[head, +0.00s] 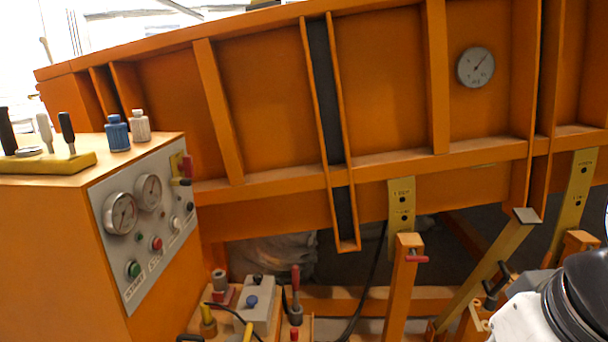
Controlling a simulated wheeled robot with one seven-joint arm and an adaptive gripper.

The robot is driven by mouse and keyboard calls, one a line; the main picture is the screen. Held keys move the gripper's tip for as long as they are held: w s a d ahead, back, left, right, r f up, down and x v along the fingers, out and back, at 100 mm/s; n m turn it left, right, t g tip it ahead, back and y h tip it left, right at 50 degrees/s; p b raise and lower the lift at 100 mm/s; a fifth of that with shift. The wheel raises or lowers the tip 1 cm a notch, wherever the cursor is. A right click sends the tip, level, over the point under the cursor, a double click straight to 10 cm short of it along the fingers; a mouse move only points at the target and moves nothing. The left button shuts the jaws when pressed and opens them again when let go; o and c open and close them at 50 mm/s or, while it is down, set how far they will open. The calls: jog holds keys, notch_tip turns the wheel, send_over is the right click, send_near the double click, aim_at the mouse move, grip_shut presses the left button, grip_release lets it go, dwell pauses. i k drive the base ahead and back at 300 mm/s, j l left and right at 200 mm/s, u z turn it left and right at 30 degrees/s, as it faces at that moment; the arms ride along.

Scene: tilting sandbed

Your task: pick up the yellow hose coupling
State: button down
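My gripper is not in view; only a white and black part of my arm shows at the lower right corner.
An orange control cabinet (60,240) stands at left, with a blue knobbed piece (117,133) and a white one (140,126) on top. A grey box (256,308) and a red-handled lever (296,290) crowd the fitting. The tilted orange sandbed (270,95) overhangs behind.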

aim_at(206, 315)
jog(key=u, duration=0.95)
